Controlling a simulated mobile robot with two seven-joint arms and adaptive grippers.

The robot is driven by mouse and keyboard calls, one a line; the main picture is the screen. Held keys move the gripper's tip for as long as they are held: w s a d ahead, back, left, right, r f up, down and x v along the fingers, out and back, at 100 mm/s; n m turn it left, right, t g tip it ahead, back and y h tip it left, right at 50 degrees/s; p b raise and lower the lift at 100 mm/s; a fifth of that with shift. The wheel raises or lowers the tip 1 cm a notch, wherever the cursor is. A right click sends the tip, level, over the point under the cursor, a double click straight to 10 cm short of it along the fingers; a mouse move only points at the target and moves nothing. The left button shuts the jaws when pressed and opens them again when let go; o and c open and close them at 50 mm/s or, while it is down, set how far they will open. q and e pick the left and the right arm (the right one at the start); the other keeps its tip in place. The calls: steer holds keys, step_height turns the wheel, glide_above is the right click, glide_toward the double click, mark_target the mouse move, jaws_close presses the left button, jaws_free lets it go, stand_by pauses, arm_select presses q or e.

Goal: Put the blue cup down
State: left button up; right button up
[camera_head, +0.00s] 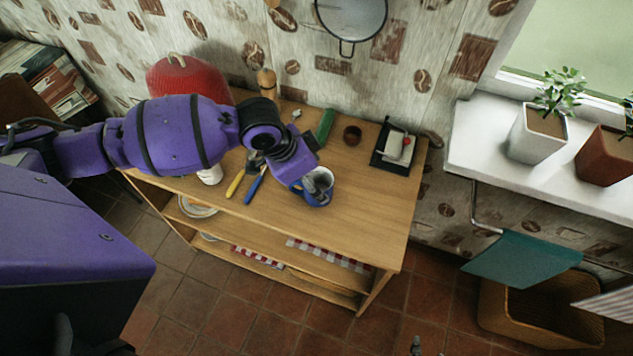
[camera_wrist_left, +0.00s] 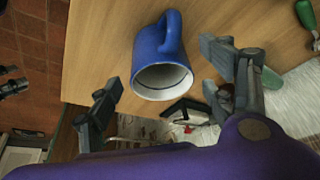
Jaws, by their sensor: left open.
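The blue cup (camera_head: 318,199), white inside, is on the wooden table near its front edge. In the left wrist view the cup (camera_wrist_left: 160,50) shows its open mouth toward the camera, its handle at the top. My left gripper (camera_head: 312,180) is at the cup, its fingers partly covering it in the head view. In the left wrist view my left gripper (camera_wrist_left: 165,92) is open, one finger on each side of the cup with gaps to both. Small grey tips of what looks like my right gripper (camera_head: 428,348) show at the bottom edge.
A yellow-handled tool (camera_head: 235,184) and a blue-handled tool (camera_head: 254,187) lie left of the cup. A green item (camera_head: 325,124), a small brown bowl (camera_head: 352,135) and a black tray (camera_head: 377,158) are behind. The tabletop right of the cup is clear.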

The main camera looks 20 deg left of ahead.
arm_select(q)
steer(key=v, duration=0.8)
steer(key=shift+r+p, duration=0.35)
steer(key=shift+r, duration=0.05)
steer(key=shift+s, duration=0.1)
